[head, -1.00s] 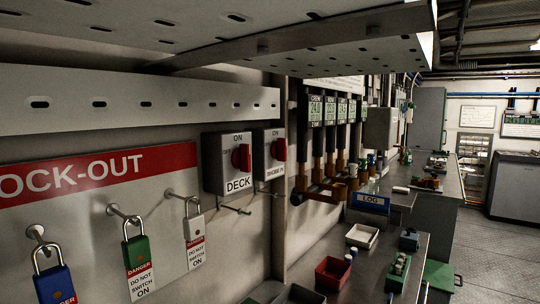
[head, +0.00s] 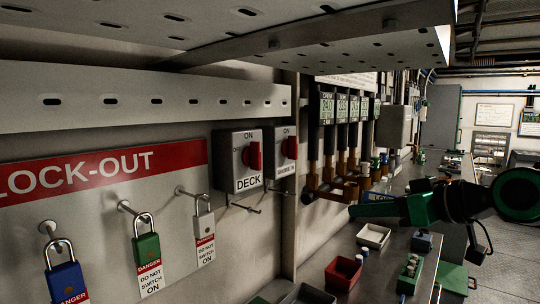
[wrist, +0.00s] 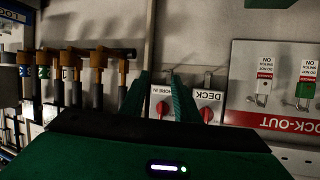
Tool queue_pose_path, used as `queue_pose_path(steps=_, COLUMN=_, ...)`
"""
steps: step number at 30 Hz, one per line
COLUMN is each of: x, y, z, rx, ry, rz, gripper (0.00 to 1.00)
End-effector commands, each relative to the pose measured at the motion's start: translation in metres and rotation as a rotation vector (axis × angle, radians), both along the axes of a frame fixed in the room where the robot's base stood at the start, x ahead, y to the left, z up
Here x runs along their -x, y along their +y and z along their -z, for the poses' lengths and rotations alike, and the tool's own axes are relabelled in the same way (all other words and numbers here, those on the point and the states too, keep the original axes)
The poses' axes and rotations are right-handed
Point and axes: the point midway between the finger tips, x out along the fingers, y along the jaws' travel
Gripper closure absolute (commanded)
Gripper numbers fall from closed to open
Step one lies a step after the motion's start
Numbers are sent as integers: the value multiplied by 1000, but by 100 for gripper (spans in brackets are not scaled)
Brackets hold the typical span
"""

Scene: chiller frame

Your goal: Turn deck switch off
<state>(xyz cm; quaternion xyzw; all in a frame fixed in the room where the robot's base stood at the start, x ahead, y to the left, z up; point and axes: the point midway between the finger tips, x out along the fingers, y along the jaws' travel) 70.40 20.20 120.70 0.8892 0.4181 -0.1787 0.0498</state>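The DECK switch (head: 238,177) is a grey box with a red knob on the wall, left of centre in the head view. ON is printed above the knob, which looks upright. In the wrist view, which is upside down, the DECK switch (wrist: 207,96) is just right of my fingers. My gripper (wrist: 160,73) has two green fingers, apart, with nothing held between them. In the head view my gripper (head: 352,211) comes in from the right, pointing left, clear of the switch.
A second red-knob switch (head: 286,152) adjoins the DECK switch on its right. Pegs stick out below them. Padlocks with tags, including a green one (head: 146,248), hang on the lock-out board (head: 70,220). A perforated shelf overhangs. Trays (head: 374,236) lie on the bench.

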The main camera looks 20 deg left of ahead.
Motion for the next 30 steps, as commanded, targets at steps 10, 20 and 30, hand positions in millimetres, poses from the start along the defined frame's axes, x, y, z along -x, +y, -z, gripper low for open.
queue_pose_path(steps=10, x=49, y=122, z=-105, rx=-276, ry=-237, rz=-292, gripper=71)
queue_pose_path(steps=20, x=35, y=162, z=-108, rx=-285, ry=-243, rz=-300, gripper=71)
queue_pose_path(steps=30, x=14, y=210, z=-108, rx=-284, ry=-244, rz=-297, gripper=71)
